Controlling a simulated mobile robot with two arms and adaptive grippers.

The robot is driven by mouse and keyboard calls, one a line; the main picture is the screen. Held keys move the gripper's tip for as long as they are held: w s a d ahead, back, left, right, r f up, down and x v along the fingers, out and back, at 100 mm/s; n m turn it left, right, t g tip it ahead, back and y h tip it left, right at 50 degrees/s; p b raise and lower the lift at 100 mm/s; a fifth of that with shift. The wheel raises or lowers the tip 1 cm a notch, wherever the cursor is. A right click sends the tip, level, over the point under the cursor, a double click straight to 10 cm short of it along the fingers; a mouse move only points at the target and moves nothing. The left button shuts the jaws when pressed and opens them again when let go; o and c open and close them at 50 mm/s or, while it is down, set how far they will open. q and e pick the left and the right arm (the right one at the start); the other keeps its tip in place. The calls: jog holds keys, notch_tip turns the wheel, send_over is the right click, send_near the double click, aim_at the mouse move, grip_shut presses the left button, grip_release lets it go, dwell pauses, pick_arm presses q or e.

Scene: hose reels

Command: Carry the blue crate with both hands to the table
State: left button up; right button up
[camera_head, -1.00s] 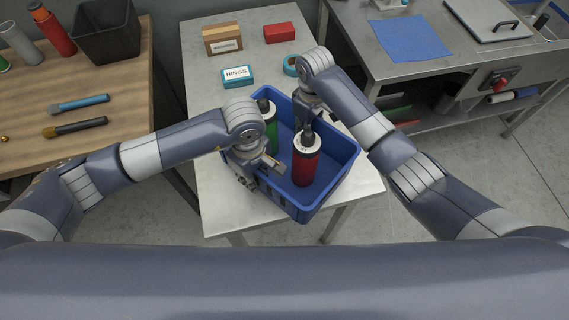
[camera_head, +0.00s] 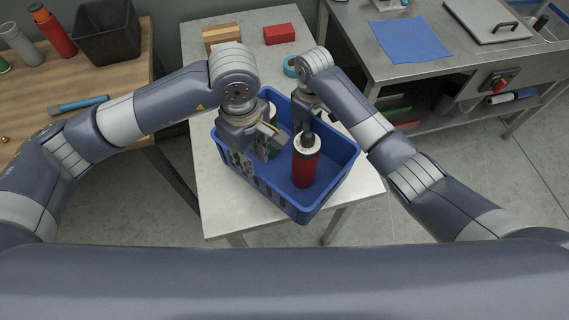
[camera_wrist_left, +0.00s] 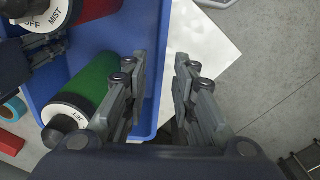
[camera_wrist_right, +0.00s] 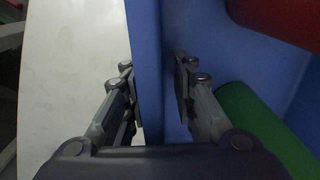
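The blue crate (camera_head: 330,190) stands on a pale metal-topped table (camera_head: 225,205). Inside it are a red bottle (camera_head: 306,165) with a white collar and a green bottle, mostly hidden in the head view but clear in the left wrist view (camera_wrist_left: 92,88). My left gripper (camera_head: 252,160) is open at the crate's left side; in its wrist view the crate's rim (camera_wrist_left: 160,60) lies between the spread fingers (camera_wrist_left: 158,95). Contact cannot be told.
A cardboard box (camera_head: 222,34), red box (camera_head: 279,34) and teal tape roll (camera_head: 290,66) sit behind the crate. A wooden bench (camera_head: 130,80) with a black bin (camera_head: 108,32) stands left. A steel bench (camera_head: 375,62) with a blue cloth (camera_head: 410,40) stands right.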

pick_arm(q)
jog(key=shift+r, duration=0.25)
pick_arm(e)
jog(key=shift+r, duration=0.1)
pick_arm(q)
jog(key=shift+r, duration=0.1)
pick_arm(e)
jog(key=shift+r, duration=0.3)
notch_tip(320, 180, up, 11)
jog(key=shift+r, duration=0.1)
